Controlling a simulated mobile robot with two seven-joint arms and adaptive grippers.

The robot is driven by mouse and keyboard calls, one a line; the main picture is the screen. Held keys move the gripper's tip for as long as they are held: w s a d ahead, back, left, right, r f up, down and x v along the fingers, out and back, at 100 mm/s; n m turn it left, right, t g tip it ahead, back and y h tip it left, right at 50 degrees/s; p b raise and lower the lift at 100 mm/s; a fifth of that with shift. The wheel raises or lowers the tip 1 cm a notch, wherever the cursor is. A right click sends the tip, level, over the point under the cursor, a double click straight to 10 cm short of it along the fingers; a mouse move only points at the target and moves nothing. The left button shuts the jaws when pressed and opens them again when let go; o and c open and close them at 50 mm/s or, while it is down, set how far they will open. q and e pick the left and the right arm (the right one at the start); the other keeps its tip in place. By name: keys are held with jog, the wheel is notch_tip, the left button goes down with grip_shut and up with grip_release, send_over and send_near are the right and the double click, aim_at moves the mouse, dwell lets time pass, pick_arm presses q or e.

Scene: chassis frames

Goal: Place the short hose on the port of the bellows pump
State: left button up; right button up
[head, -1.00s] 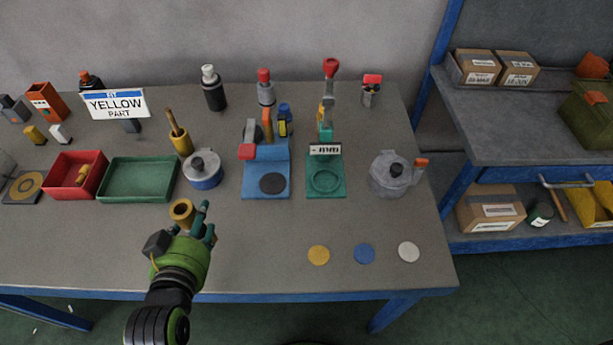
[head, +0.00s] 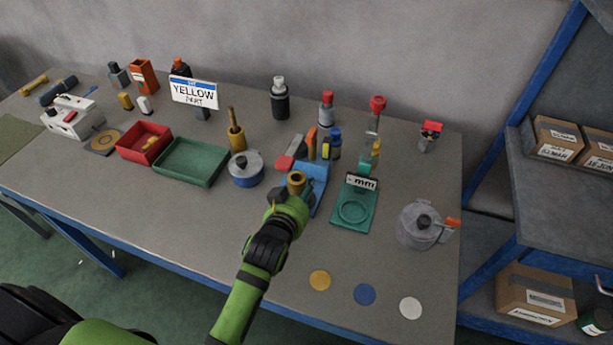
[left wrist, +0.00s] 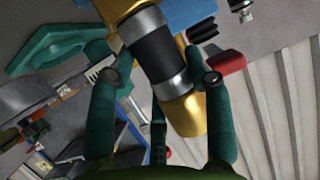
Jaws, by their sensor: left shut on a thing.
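My left gripper (head: 288,204) is shut on a hollow gold piece that appears to be the short hose (head: 297,183). In the left wrist view the hose (left wrist: 153,48) has gold ends and a black middle between silver bands. The teal fingers of my left gripper (left wrist: 160,82) lie on either side of it. In the head view its open end points up, in front of the blue stand (head: 318,172); I cannot tell how far apart they are. I cannot tell for certain which thing is the bellows pump. My right gripper is out of view.
A teal stand (head: 365,219) is just right of my gripper, and a silver pot (head: 418,229) is farther right. Three discs, including a blue one (head: 364,294), lie near the front edge.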

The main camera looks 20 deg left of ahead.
pick_arm(q)
jog(key=shift+w+r, duration=0.15)
jog(key=shift+w, duration=0.25)
jog(key=w+p, duration=0.1)
jog(key=w, duration=0.2)
jog(key=shift+w, duration=0.35)
jog(key=shift+p, duration=0.35)
jog(key=shift+f, duration=0.2)
jog(key=shift+s, duration=0.15)
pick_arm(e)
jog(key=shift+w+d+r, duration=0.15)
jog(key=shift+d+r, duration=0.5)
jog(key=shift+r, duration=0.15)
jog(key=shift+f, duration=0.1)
pick_arm(q)
jog(key=o, duration=1.4)
jog(key=shift+f, duration=0.2)
jog(key=shift+c, duration=0.2)
